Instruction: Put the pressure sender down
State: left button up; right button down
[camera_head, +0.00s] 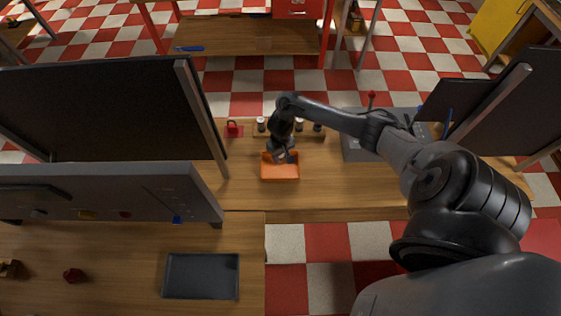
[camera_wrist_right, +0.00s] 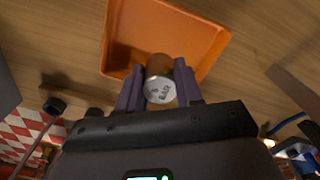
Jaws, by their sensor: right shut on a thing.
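The pressure sender (camera_wrist_right: 161,90), a short brown cylinder with a pale, lettered end face, is between the fingers of my right gripper (camera_wrist_right: 158,76) in the right wrist view. That gripper (camera_head: 283,155) is shut on it and reaches down over the orange tray (camera_head: 280,178) in the head view. In the wrist view the sender overlaps the near edge of the orange tray (camera_wrist_right: 200,45). I cannot tell whether it touches the tray. The rest of the tray floor that shows is empty. My left gripper is not in view.
Several small dark jars (camera_head: 261,124) stand behind the tray, with a red object (camera_head: 233,130) to their left. A grey unit (camera_head: 357,150) with a red-knobbed lever stands to the right. Bare bench (camera_head: 325,180) lies right of the tray. A dark tray (camera_head: 201,292) lies on the nearer bench.

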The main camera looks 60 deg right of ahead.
aim_at(280, 161)
jog(key=shift+f+b, duration=0.5)
jog(key=shift+f, duration=1.5)
jog(key=c, duration=0.8)
grip_release()
jog(key=shift+f, duration=0.1)
jog(key=shift+o, duration=0.2)
